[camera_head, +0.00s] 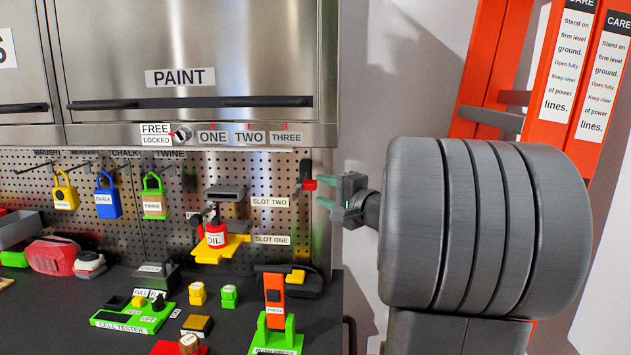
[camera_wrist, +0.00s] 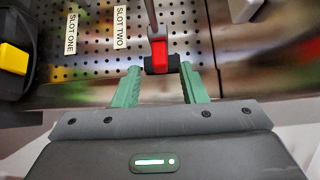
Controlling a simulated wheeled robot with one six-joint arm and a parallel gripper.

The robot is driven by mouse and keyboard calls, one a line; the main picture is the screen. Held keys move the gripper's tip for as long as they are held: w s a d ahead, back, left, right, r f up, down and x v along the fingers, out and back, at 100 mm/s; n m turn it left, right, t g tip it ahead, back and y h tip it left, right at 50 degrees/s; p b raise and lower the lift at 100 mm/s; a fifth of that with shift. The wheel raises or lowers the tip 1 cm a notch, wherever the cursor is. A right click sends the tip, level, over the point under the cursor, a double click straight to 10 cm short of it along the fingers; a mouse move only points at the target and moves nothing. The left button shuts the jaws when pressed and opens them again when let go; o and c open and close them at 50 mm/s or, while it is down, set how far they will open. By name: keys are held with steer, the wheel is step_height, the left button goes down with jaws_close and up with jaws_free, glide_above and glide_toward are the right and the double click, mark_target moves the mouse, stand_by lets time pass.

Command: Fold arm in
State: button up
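My gripper (camera_head: 321,191) is at the right edge of the pegboard in the head view, with its two green fingers pointing left. In the wrist view my gripper (camera_wrist: 160,76) has its fingers spread apart with a clear gap on each side. A red and black part (camera_head: 309,183) on the pegboard's right edge is just ahead of the fingertips. It also shows in the wrist view (camera_wrist: 158,51), lined up between the fingertips, and no grip on it is visible. My arm is stretched towards the chest, and its large grey rounded part fills the right of the head view.
The steel toolchest's PAINT door (camera_head: 190,50) is closed above the pegboard (camera_head: 285,220). Padlocks hang there, and an oil can (camera_head: 215,235) stands on a yellow holder. The dark worktop (camera_head: 325,305) is crowded at lower left. An orange ladder (camera_head: 560,80) stands behind my arm.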

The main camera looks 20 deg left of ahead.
mark_target(316, 188)
steer(key=p+x, duration=0.1)
steer(key=x, duration=0.4)
steer(key=shift+w+a, duration=0.15)
steer(key=shift+a, duration=0.1)
jaws_close()
